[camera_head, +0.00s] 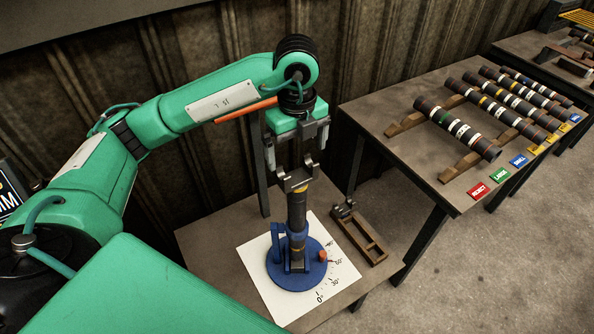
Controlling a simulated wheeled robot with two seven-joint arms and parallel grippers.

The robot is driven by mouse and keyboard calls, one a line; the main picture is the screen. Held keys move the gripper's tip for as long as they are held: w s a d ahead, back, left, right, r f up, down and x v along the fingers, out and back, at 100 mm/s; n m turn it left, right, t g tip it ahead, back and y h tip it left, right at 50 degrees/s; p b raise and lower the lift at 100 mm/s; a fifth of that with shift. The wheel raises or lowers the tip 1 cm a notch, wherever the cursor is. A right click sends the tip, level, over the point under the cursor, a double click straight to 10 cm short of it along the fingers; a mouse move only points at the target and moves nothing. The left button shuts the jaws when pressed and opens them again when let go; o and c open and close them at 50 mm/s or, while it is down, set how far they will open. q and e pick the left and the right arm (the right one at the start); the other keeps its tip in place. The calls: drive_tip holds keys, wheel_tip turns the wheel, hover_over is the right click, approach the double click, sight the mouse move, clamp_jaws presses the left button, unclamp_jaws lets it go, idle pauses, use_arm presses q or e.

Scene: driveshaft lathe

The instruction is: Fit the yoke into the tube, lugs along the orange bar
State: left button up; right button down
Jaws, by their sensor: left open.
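The tube (297,213), dark with a yellow band near its top, stands upright in a blue clamp on a round blue base (284,275). The grey yoke (298,181), a U shape with two lugs pointing up, is at the tube's top end; how deep it sits I cannot tell. My left gripper (298,158) points down just above the yoke, its jaws open and apart. The orange bar (245,110) is level behind my left arm, near the top of a dark post. My right gripper is not in view.
A white sheet with an angle scale (262,291) lies under the base. An orange marker (323,256) is at the base's right edge. A wooden cradle (360,236) stands to the right. A side table (392,110) holds several banded shafts and coloured labels.

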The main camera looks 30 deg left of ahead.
use_arm(q)
drive_tip(key=shift+r, duration=1.8)
